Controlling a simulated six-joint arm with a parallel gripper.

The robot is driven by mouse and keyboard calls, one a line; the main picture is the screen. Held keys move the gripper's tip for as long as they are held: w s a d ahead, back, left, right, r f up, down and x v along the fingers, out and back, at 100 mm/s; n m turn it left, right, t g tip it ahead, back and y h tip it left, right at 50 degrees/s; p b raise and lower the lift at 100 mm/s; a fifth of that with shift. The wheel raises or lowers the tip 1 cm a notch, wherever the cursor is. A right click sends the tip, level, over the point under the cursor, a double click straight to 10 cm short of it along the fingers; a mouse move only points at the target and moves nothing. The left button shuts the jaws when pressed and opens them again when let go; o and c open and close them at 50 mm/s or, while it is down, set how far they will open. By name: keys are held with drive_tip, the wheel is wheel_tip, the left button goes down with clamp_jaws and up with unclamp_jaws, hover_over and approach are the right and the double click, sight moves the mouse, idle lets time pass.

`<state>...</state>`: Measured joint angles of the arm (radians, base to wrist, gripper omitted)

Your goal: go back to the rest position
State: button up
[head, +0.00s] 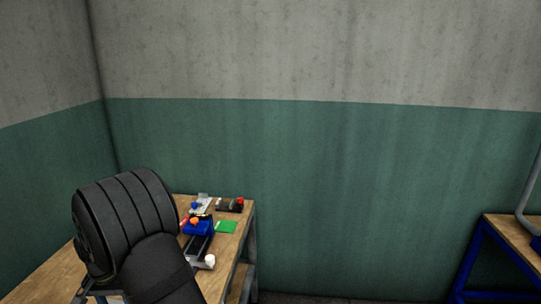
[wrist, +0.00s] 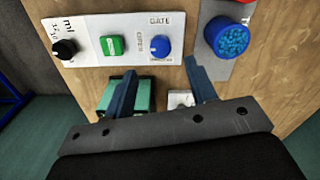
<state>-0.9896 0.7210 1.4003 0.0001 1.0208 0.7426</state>
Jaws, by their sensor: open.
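My gripper (wrist: 158,60) shows in the wrist view with its two blue-grey fingers apart and nothing between the tips. It is over a wooden bench top, close to a white control panel (wrist: 85,50). The panel carries a black knob (wrist: 64,49), a green button (wrist: 111,45) and a blue knob (wrist: 160,46) below the word GATE. In the head view my dark arm (head: 125,225) covers part of the wooden bench (head: 50,275) at the lower left. I cannot make out the gripper's fingers there.
A blue round cup of blue pellets (wrist: 231,40) stands right of the fingers. A green block (wrist: 145,95) and a white piece (wrist: 180,98) lie partly behind them. The head view shows a blue bin (head: 198,227), a green square (head: 226,227) and a blue-framed table (head: 505,255).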

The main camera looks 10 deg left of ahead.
wheel_tip(320, 180, up, 10)
wheel_tip(320, 180, down, 17)
drive_tip(key=shift+f, duration=0.15)
drive_tip(key=shift+f+n, duration=0.1)
drive_tip(key=shift+n, duration=0.2)
drive_tip(key=n, duration=0.3)
drive_tip(key=shift+n, duration=0.4)
drive_tip(key=n, duration=0.4)
drive_tip(key=shift+d+n, duration=0.1)
drive_tip(key=shift+n, duration=0.3)
drive_tip(key=n, duration=0.3)
drive_tip(key=shift+w+n, duration=0.1)
drive_tip(key=shift+n, duration=2.4)
